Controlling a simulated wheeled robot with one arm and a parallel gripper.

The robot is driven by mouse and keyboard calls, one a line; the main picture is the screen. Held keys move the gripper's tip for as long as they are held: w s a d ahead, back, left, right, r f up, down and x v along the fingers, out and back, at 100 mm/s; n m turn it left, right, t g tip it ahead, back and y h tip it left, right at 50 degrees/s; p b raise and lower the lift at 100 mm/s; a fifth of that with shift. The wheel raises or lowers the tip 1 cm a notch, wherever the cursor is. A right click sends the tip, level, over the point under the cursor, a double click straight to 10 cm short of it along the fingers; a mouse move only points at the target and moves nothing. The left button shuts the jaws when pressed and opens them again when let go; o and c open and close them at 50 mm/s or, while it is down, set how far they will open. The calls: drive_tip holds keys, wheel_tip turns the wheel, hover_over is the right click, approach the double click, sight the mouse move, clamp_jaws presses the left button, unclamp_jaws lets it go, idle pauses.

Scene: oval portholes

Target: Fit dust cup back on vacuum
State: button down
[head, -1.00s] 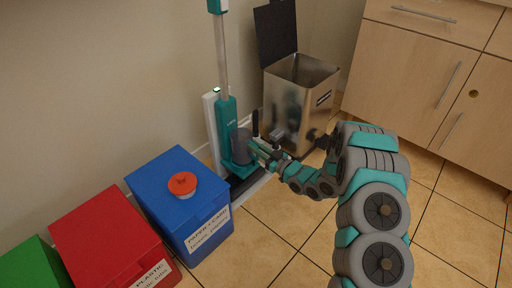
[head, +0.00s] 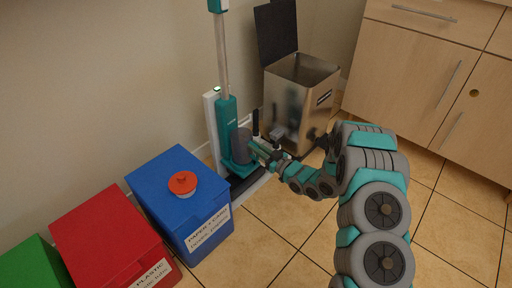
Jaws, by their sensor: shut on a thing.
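The teal vacuum (head: 227,118) stands upright on its white dock against the wall, its dark floor head at the bottom. The grey, translucent dust cup (head: 241,147) is at the front of the vacuum's lower body, touching or very close to it; whether it is seated I cannot tell. My gripper (head: 255,149) is at the right side of the dust cup and shut on it. The fingertips are small and partly hidden by the cup and my wrist.
An open metal bin (head: 299,95) with its dark lid raised stands right behind my gripper. A blue paper bin (head: 205,220) with a red-and-white container (head: 183,184) on its lid is at left, beside a red bin (head: 105,240). Wooden cabinets (head: 420,70) are at right. Tiled floor in front is clear.

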sight(256, 159)
drive_tip(key=shift+f+b, duration=0.3)
drive_tip(key=shift+f, duration=1.4)
idle(0.6)
drive_tip(key=c, duration=0.8)
unclamp_jaws()
drive_tip(key=shift+v, duration=3.95)
